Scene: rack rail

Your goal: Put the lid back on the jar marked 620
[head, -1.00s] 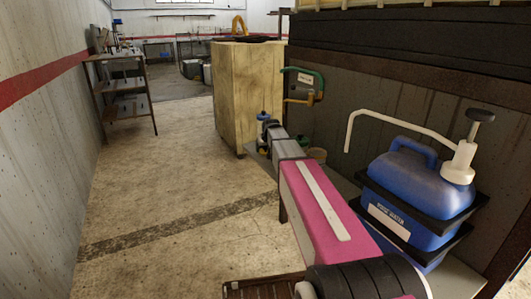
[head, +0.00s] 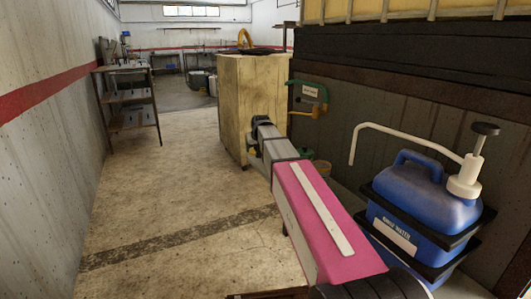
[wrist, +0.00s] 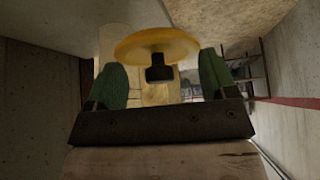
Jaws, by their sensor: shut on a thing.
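In the wrist view, a round yellow disc (wrist: 178,46) with a dark knob-like piece at its middle, apparently the lid, sits between the two green fingers of my gripper (wrist: 160,62). In the head view, the far end of my arm is a small dark shape in front of the wooden cabinet, and the lid cannot be made out clearly there. No jar marked 620 can be picked out in either view.
A tall wooden cabinet (head: 235,100) stands ahead. A blue rinse water jug (head: 420,205) with a pump is at right. A green-framed tool (head: 324,92) hangs on the right wall. A metal shelf (head: 128,85) stands along the left wall. The floor (head: 160,195) at left is clear.

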